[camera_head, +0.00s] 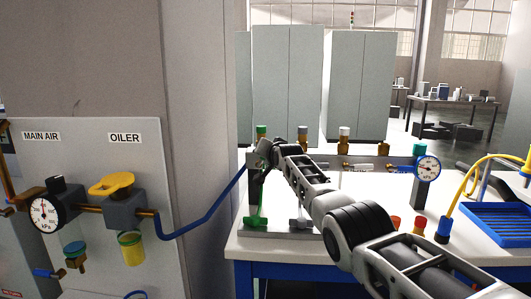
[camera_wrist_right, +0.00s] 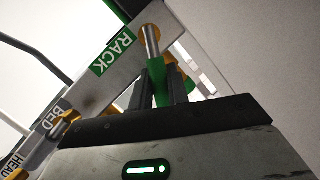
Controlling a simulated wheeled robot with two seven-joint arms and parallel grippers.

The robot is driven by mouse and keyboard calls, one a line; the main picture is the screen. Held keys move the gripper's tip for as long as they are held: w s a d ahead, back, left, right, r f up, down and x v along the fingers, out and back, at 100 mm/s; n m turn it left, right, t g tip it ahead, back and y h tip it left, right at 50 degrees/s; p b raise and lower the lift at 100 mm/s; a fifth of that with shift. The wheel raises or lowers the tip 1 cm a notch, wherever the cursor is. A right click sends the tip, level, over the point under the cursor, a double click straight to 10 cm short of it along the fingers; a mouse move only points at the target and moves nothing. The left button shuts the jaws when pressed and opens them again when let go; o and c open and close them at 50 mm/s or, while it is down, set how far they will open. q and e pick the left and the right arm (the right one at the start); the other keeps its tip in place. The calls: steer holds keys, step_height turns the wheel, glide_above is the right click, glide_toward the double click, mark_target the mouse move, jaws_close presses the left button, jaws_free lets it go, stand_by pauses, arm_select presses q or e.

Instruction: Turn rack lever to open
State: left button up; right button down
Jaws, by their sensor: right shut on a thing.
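The rack lever is a green handle (camera_wrist_right: 157,80) on a metal stem beside the green RACK label (camera_wrist_right: 114,53). In the right wrist view it stands between the two dark fingers of my right gripper (camera_wrist_right: 162,95), which is shut on it. In the head view my right arm reaches from the lower right to the left end of the bench manifold, where my right gripper (camera_head: 258,156) is small and partly hidden by the wrist. The lever's exact angle is hard to tell. My left gripper is not in view.
BED (camera_wrist_right: 55,117) and HEAD labels follow along the same metal bar. A pressure gauge (camera_head: 427,168) and a blue tray (camera_head: 496,223) are on the bench at the right. A wall panel (camera_head: 150,240) with MAIN AIR and OILER parts and a blue hose (camera_head: 205,222) lie left.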

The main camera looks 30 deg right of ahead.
steer(key=shift+w+a+r+n+g+h, duration=0.2)
steer(key=shift+a+n+g+h, duration=0.15)
steer(key=shift+n, duration=0.35)
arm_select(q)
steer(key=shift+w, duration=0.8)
arm_select(e)
steer(key=shift+w+a+n+g+h, duration=0.35)
steer(key=shift+a+n+g, duration=0.25)
steer(key=shift+n, duration=0.4)
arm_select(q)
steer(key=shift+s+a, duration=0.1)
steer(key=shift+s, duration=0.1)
arm_select(e)
steer(key=c, duration=1.4)
jaws_free()
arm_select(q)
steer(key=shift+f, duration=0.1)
arm_select(e)
steer(key=shift+o, duration=0.2)
steer(key=shift+r, duration=0.1)
